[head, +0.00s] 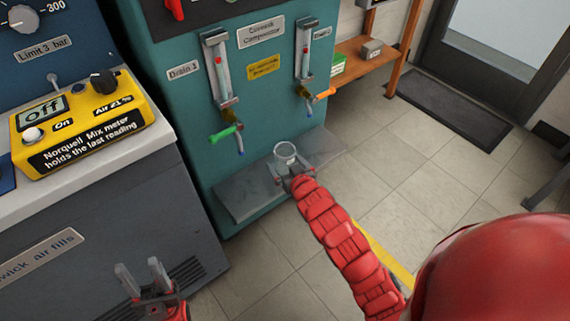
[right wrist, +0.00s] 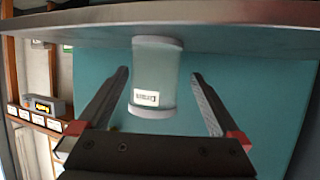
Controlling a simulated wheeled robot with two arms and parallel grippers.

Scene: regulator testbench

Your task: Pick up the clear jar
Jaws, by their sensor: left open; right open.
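The clear jar (head: 285,152) stands upright on the grey shelf (head: 243,197) at the foot of the teal compressor cabinet. My right gripper (head: 289,170) is open at the jar, reaching in from the front. In the right wrist view the picture is upside down, and the jar (right wrist: 155,75) with its small white label lies between the two fingers, with a gap on each side. Its label is too small to read surely. My left gripper (head: 143,276) is open and empty at the lower left, in front of the grey cabinet.
Above the shelf hang two drain valves, one with a green handle (head: 224,134) and one with an orange handle (head: 324,95). A yellow Mix meter (head: 80,120) sits on the left counter. A wooden shelf (head: 365,53) stands behind.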

